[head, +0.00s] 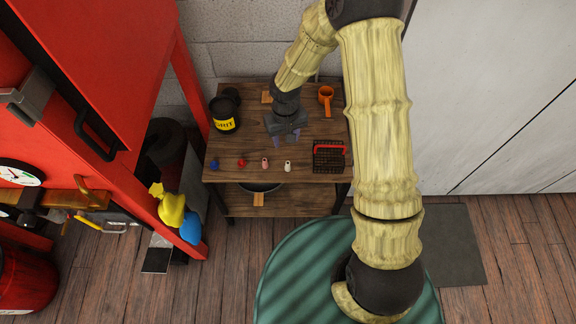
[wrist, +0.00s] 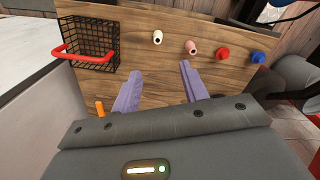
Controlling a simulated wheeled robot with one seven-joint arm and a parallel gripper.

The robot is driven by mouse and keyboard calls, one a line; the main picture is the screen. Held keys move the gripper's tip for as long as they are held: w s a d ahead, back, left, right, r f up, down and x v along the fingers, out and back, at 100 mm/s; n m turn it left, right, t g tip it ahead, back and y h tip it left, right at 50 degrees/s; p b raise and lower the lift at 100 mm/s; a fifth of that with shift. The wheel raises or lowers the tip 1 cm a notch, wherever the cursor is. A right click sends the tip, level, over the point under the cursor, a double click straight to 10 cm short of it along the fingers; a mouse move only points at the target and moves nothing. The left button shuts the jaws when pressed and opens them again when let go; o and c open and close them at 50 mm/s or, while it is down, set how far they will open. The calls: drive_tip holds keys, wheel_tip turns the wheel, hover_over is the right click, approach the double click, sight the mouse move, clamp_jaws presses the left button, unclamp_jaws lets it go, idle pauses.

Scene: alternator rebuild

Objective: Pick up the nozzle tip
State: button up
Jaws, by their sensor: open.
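Several small nozzle-like pieces stand in a row along the front of the wooden table (head: 228,172): a blue one (head: 214,166), a red one (head: 241,163), a pink one (head: 265,163) and a white one (head: 287,166). I cannot tell which is meant by the nozzle tip. In the wrist view the white piece (wrist: 157,37) lies just beyond the gap between my fingertips, and the pink piece (wrist: 191,47) lies beyond the right finger. My gripper (wrist: 160,70) is open and empty, above the table behind the row, touching none of them.
A black wire basket with a red handle (head: 328,157) stands at the table's right. A black tin with a yellow label (head: 226,122) stands at the left. A red cabinet (head: 130,60) borders the left.

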drive_tip(key=b, duration=0.1)
hover_over(288, 163)
drive_tip(key=f, duration=0.9)
drive_tip(key=shift+w+a+f, duration=0.1)
drive_tip(key=shift+a+f, duration=0.2)
drive_tip(key=f, duration=0.1)
drive_tip(key=f+b, duration=0.1)
drive_tip(key=f, duration=0.2)
drive_tip(key=shift+s+d+f, duration=0.1)
drive_tip(key=shift+s+d, duration=0.2)
drive_tip(key=shift+s, duration=0.1)
drive_tip(key=shift+f, duration=0.45)
drive_tip(key=shift+w, duration=0.1)
clamp_jaws()
